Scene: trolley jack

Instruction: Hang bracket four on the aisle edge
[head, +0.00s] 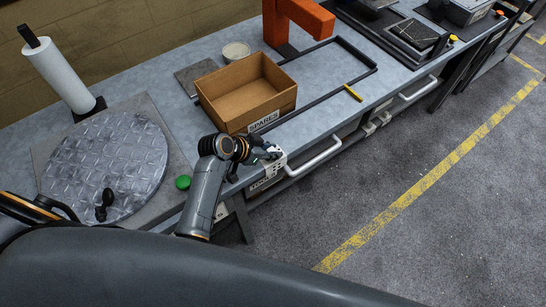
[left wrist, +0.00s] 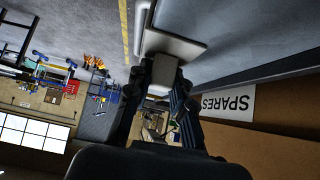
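My left gripper (head: 268,154) is at the aisle edge of the workbench, just in front of the cardboard box. A pale bracket (head: 273,166) with dark holes shows at its fingertips, over the bench edge. In the left wrist view the fingers of my left gripper (left wrist: 164,72) close on the pale bracket (left wrist: 177,44), whose flat plate extends beyond them beside the bench edge. I cannot tell whether the bracket touches the edge. The aisle edge (head: 345,122) runs up to the right. My right gripper is not in view.
The open cardboard box (head: 232,88) labelled SPARES stands close behind the gripper. A green button (head: 183,182), a round metal plate (head: 105,160) and a paper roll (head: 60,75) are to the left. A drawer handle (head: 315,160) projects below the edge. The aisle floor (head: 400,160) is clear.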

